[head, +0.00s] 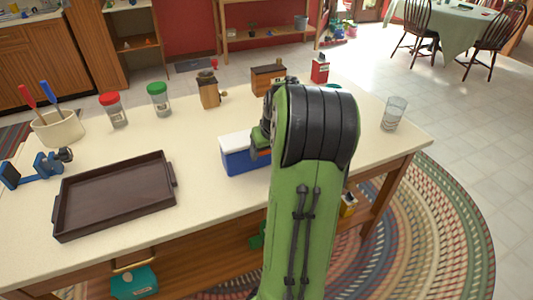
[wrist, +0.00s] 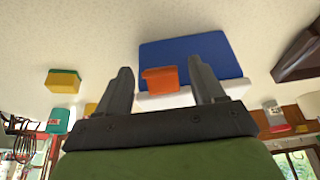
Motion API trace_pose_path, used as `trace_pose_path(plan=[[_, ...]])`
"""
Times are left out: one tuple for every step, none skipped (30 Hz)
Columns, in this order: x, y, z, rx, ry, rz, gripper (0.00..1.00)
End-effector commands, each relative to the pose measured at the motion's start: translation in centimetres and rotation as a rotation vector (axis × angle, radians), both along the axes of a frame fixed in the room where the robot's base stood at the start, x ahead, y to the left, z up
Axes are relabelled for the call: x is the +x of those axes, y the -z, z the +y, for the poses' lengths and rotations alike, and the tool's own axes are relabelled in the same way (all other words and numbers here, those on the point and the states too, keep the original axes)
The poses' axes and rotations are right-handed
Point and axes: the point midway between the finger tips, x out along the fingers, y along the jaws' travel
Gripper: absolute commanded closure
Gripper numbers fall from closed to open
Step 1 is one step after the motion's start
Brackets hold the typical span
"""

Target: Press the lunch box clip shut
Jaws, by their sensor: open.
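The lunch box (head: 243,160), blue with a white lid, stands on the counter, its right part hidden behind my arm. In the wrist view, its blue body (wrist: 192,53) and white lid (wrist: 180,100) show ahead of my gripper. The orange clip (wrist: 160,79) shows between the two fingers in that view and overlaps the blue side and lid edge. I cannot tell whether it is latched. My gripper (wrist: 161,66) is open with its fingers apart on either side of the clip in the picture. Contact is not clear. In the head view the fingers are mostly hidden by my arm.
A dark brown tray (head: 115,194) lies left of the lunch box. Two lidded jars (head: 159,101), a wooden grinder (head: 209,91) and a wooden box (head: 267,78) stand behind. A clear glass (head: 394,114) stands at the right. Counter between tray and box is clear.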

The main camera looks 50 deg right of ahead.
Motion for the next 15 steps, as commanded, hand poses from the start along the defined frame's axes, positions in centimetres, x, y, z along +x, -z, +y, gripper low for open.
trace_pose_path(plan=[[0.04, 0.02, -0.01, -0.001, 0.000, -0.001, 0.32], [0.04, -0.01, -0.01, -0.001, 0.000, -0.001, 0.32], [0.04, -0.04, -0.01, -0.001, 0.000, -0.001, 0.32], [0.03, -0.05, -0.01, -0.001, 0.000, -0.001, 0.32], [0.03, -0.06, -0.01, -0.001, 0.000, -0.001, 0.32], [0.03, -0.07, -0.01, 0.000, 0.000, 0.000, 0.33], [0.03, -0.07, -0.01, -0.001, 0.000, -0.001, 0.38], [0.03, -0.07, -0.01, 0.000, 0.000, 0.000, 0.43], [0.03, -0.07, 0.00, 0.000, 0.000, 0.000, 0.49], [0.02, -0.07, 0.00, 0.000, 0.000, 0.000, 0.53], [0.03, -0.07, 0.00, 0.000, 0.000, 0.000, 0.58], [0.02, -0.07, 0.00, 0.000, 0.000, 0.000, 0.64], [0.01, -0.07, -0.01, 0.000, 0.000, 0.000, 0.69], [0.01, -0.07, -0.01, 0.000, 0.000, 0.000, 0.73], [0.01, -0.07, -0.01, 0.000, 0.000, 0.000, 0.79]])
